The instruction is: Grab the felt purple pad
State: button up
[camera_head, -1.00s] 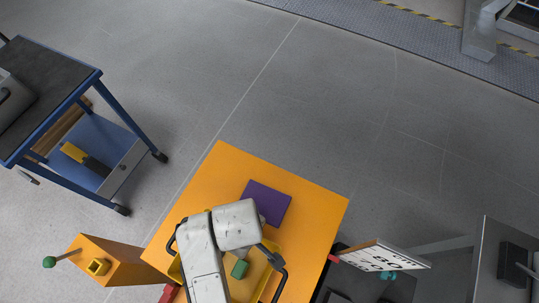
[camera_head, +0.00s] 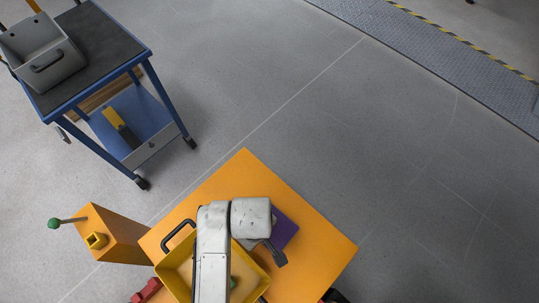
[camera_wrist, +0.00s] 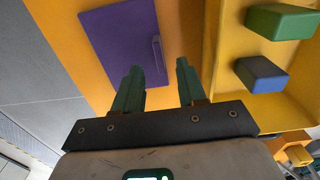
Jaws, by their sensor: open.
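The flat purple felt pad (camera_head: 287,229) lies on the orange tabletop (camera_head: 315,255), partly hidden by my arm in the head view. In the wrist view the purple pad (camera_wrist: 118,38) fills the upper left, with a thin greyish-purple strip near its right edge. My gripper (camera_wrist: 158,68) is open and empty, its two green fingers apart. The left finger overlaps the pad's lower right part in the picture; the right finger is over orange surface just right of the pad. I cannot tell the height of the fingertips above the pad.
A blue cart (camera_head: 110,50) with a grey bin (camera_head: 42,52) stands left. Floor beyond the table is open.

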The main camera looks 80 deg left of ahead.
jog(key=shift+a+f, duration=0.15)
jog(key=shift+f, duration=2.95)
grip_shut()
